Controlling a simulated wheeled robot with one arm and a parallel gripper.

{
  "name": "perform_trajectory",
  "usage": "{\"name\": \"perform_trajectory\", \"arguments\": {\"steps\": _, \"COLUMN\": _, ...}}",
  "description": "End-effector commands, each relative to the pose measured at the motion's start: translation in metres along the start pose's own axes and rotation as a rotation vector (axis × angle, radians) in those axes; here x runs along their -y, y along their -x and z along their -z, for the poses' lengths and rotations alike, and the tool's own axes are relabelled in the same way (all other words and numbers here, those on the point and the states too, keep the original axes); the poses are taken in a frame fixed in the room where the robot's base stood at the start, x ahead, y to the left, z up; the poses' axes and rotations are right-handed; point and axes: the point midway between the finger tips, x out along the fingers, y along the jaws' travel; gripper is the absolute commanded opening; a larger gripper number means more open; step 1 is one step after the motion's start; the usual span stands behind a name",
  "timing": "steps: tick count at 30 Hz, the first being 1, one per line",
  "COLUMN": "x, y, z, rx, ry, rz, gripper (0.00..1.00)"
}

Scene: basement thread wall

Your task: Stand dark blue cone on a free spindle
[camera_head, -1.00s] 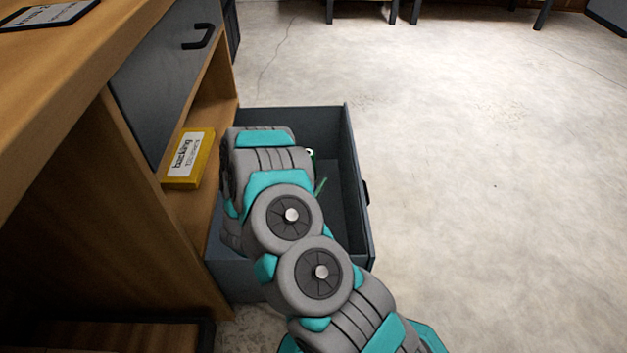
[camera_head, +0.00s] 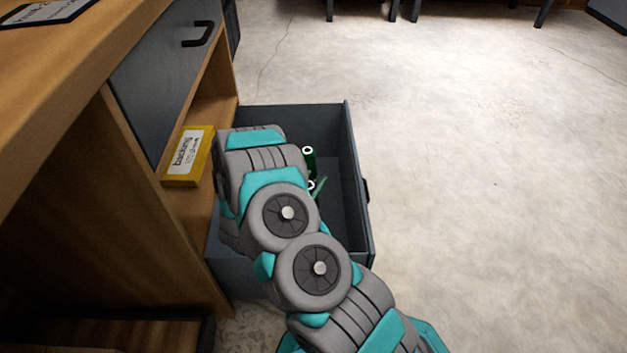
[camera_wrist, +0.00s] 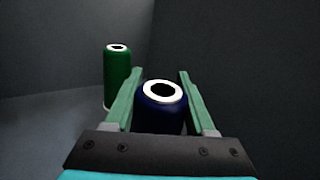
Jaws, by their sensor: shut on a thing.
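The dark blue cone (camera_wrist: 160,110) is upright between the two green fingers of my gripper (camera_wrist: 160,98) in the wrist view. My gripper is shut on it, and its white top ring with a dark hole faces up. In the head view my arm hides most of the cone; a small white ring shows beside my arm inside the open drawer. A green cone (camera_wrist: 117,75) stands upright behind and left of my gripper in the wrist view; it also shows in the head view (camera_head: 309,158). No spindle is visible in these frames.
The open dark grey drawer (camera_head: 352,150) surrounds my gripper with walls on its sides. A yellow box labelled "backing" (camera_head: 188,157) lies on the wooden shelf at left. A closed dark front with a handle (camera_head: 197,36) is above. Floor to the right is clear.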

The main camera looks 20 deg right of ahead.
Motion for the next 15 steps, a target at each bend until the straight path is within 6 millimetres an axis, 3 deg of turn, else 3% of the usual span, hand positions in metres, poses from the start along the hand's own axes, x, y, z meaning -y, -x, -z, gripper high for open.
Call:
{"name": "perform_trajectory", "arguments": {"steps": 8, "x": -0.0002, "y": -0.0001, "z": 0.0029, "rx": 0.001, "ry": 0.0, "rz": 0.0, "gripper": 0.0}}
{"name": "perform_trajectory", "arguments": {"steps": 9, "x": -0.0001, "y": 0.0, "z": 0.003, "rx": 0.001, "ry": 0.0, "rz": 0.0, "gripper": 0.58}}
{"name": "perform_trajectory", "arguments": {"steps": 15, "x": -0.0001, "y": 0.0, "z": 0.0033, "rx": 0.0, "ry": 0.001, "rz": 0.0, "gripper": 0.81}}
